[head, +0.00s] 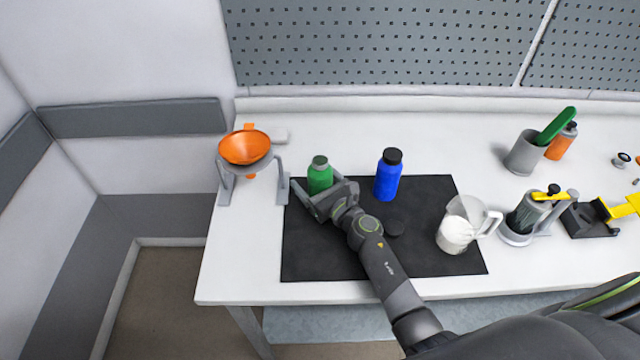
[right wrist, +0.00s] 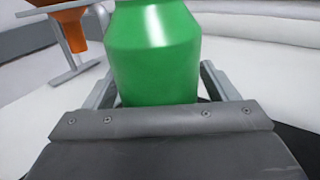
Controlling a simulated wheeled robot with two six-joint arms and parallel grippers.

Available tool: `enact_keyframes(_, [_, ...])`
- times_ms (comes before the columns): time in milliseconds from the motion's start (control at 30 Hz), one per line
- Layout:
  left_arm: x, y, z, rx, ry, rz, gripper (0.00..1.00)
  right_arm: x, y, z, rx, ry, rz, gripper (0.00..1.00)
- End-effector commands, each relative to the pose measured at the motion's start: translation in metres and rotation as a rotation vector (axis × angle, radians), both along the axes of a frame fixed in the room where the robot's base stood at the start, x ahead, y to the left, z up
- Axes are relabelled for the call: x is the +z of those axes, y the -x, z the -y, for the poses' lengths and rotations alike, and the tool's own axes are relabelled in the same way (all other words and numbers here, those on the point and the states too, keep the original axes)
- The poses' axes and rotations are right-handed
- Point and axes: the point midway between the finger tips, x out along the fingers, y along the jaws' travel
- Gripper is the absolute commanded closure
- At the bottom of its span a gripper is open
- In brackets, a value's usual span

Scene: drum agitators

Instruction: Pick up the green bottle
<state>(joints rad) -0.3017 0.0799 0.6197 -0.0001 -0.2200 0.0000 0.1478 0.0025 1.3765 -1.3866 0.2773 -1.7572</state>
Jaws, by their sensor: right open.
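The green bottle (head: 320,177), with a grey-green cap, stands upright at the back left of the black mat (head: 345,262). My right gripper (head: 315,188) is low at the bottle with its fingers spread. In the right wrist view the bottle (right wrist: 155,55) stands between the two open fingers, with a visible gap on its right side; its cap is out of that view and its base is hidden by the gripper body. My left gripper is not in view.
A blue bottle (head: 388,177) stands right of the gripper. An orange funnel (head: 245,148) sits in a grey stand (head: 226,187) close on the left.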

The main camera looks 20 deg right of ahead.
Motion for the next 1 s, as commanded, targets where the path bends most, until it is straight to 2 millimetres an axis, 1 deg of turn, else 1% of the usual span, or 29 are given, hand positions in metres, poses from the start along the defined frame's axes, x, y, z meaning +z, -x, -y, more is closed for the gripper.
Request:
enact_keyframes(67, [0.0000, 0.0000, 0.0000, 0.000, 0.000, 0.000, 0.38, 0.0000, 0.0002, 0.0000, 0.000, 0.000, 0.000, 0.22])
enact_keyframes(500, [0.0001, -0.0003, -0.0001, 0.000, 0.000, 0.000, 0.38, 0.0010, 0.0001, -0.0002, 0.001, -0.001, 0.002, 0.79])
enact_keyframes(533, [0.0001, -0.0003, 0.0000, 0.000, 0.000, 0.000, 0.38, 0.0010, 0.0002, -0.0002, 0.001, -0.001, 0.002, 0.82])
enact_keyframes(767, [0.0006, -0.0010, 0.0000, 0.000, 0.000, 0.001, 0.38, 0.0015, 0.0002, -0.0002, 0.001, -0.001, 0.002, 0.82])
enact_keyframes(1000, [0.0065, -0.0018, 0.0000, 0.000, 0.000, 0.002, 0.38, 0.0093, 0.0001, -0.0001, 0.001, 0.000, 0.002, 0.82])
